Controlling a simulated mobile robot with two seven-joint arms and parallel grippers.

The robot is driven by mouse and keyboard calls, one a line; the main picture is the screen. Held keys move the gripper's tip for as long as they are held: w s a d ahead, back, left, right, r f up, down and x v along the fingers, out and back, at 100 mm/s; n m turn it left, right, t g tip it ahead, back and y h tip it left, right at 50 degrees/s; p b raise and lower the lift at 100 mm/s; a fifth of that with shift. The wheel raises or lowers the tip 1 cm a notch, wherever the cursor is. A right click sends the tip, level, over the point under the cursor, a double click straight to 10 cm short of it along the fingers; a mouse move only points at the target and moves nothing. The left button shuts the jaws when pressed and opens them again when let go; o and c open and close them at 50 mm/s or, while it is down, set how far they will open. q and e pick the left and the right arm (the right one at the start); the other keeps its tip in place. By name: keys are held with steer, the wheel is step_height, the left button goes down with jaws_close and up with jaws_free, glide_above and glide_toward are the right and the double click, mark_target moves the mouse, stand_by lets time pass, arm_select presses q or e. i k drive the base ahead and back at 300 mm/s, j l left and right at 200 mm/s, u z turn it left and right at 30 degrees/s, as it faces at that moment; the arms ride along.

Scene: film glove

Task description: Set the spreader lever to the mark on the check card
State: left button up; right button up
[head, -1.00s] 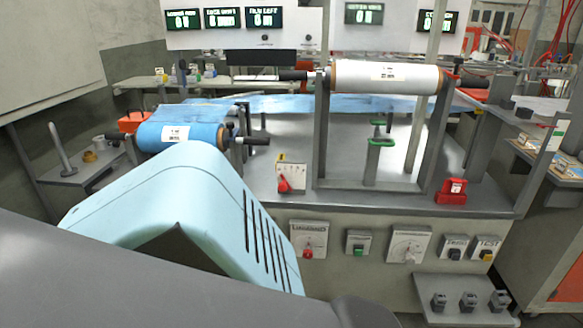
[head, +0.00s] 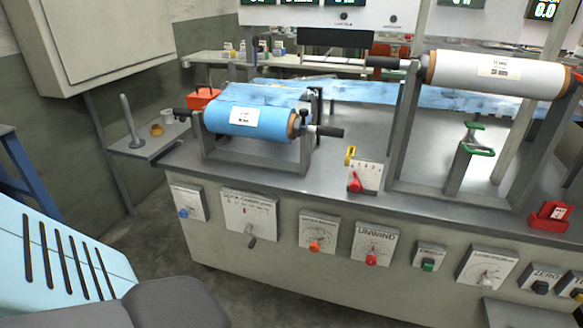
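A small white scale plate (head: 368,176) with a red lever (head: 354,183) at its lower left and a yellow piece at its top left stands on the machine deck. It looks like the spreader lever, but I cannot read its label or the setting. A white card (head: 553,211) sits in a red holder (head: 548,222) on the deck at the right. It may be the check card; its mark is too small to read.
A blue film roll (head: 246,122) lies on its stand at the left, a white roll (head: 497,74) on a taller frame at the right. The front panel carries several dials, including one marked UNWIND (head: 372,246). Open floor (head: 140,235) lies at the left.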

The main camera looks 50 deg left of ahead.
mark_target(355, 185)
steer(key=u, duration=0.95)
